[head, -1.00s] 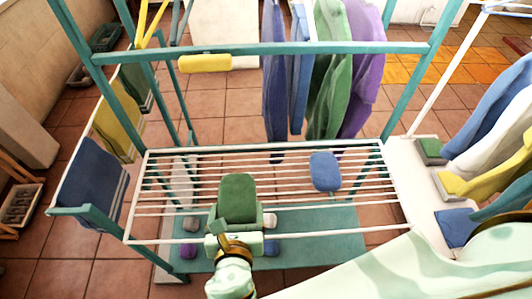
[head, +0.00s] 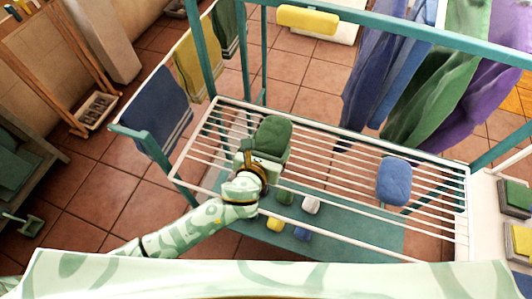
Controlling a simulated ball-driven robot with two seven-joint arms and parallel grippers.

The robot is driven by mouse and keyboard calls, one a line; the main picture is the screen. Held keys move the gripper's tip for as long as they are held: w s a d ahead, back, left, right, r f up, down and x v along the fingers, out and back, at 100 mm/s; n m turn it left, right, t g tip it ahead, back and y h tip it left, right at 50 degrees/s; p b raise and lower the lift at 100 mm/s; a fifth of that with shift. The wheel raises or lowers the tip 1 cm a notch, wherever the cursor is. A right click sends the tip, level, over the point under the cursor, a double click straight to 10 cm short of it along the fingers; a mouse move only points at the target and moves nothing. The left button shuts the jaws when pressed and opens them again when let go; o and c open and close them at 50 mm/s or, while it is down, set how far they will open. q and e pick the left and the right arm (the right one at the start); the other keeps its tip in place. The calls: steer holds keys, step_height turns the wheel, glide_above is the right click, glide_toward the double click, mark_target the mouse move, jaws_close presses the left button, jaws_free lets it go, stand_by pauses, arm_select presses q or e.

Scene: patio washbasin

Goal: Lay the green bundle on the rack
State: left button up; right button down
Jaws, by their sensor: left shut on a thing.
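The green bundle (head: 273,134) is a dark green rolled cloth in the head view, over the left half of the rack. My left gripper (head: 262,164) is shut on its near end. I cannot tell whether the bundle touches the bars. The rack (head: 467,215) is a white frame of thin parallel bars. A blue bundle (head: 393,181) lies on its right part. My right gripper is not in view.
Bars between the green and blue bundles are clear. A blue towel (head: 157,110) hangs at left. Small blocks lie on the teal shelf (head: 370,236) below.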

arm_select(q)
steer(key=shift+w+a+f, duration=0.2)
steer(key=shift+w+f, duration=0.3)
steer(key=shift+f, duration=0.2)
steer(key=f+b, duration=0.3)
steer(key=f, duration=0.1)
steer(key=shift+w+a, duration=0.15)
steer(key=shift+w, duration=0.15)
steer(key=shift+r, duration=0.15)
steer(key=o, duration=0.6)
steer(key=shift+f, duration=0.2)
steer(key=o, duration=0.4)
steer(key=shift+c, duration=0.2)
steer(key=shift+r, duration=0.25)
steer(key=p+v, duration=0.4)
steer(key=v, duration=0.8)
